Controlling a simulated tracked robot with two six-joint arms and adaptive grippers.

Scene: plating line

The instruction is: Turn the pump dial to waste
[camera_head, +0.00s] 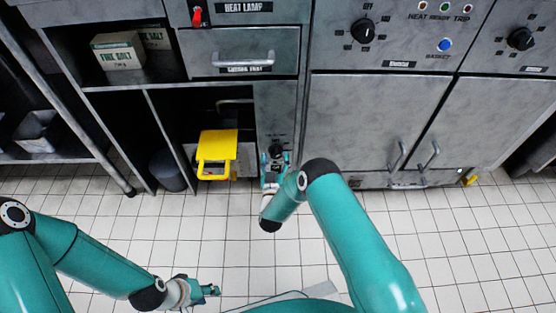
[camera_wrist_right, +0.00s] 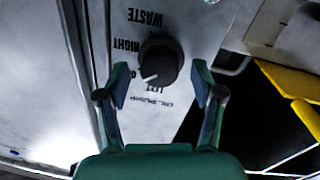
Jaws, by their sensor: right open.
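The pump dial (camera_wrist_right: 163,57) is a dark round knob with a white pointer mark on a grey panel, near the middle of the right wrist view. The panel is lettered WASTE, RIGHT, LEFT and OIL PUMP, appearing upside down; another label is partly hidden. The pointer mark faces lower left, away from WASTE. My right gripper (camera_wrist_right: 162,84) is open, with its fingers on either side of the dial and apparently not touching it. In the head view the dial (camera_head: 277,150) is just above the right gripper (camera_head: 273,168). My left gripper (camera_head: 213,290) is low over the floor, its jaw opening unclear.
A yellow tray-like part with a handle (camera_head: 216,146) sticks out left of the dial panel; it also shows in the right wrist view (camera_wrist_right: 290,80). Closed cabinet doors (camera_head: 365,125) stand to the right. The tiled floor (camera_head: 160,235) in front is clear.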

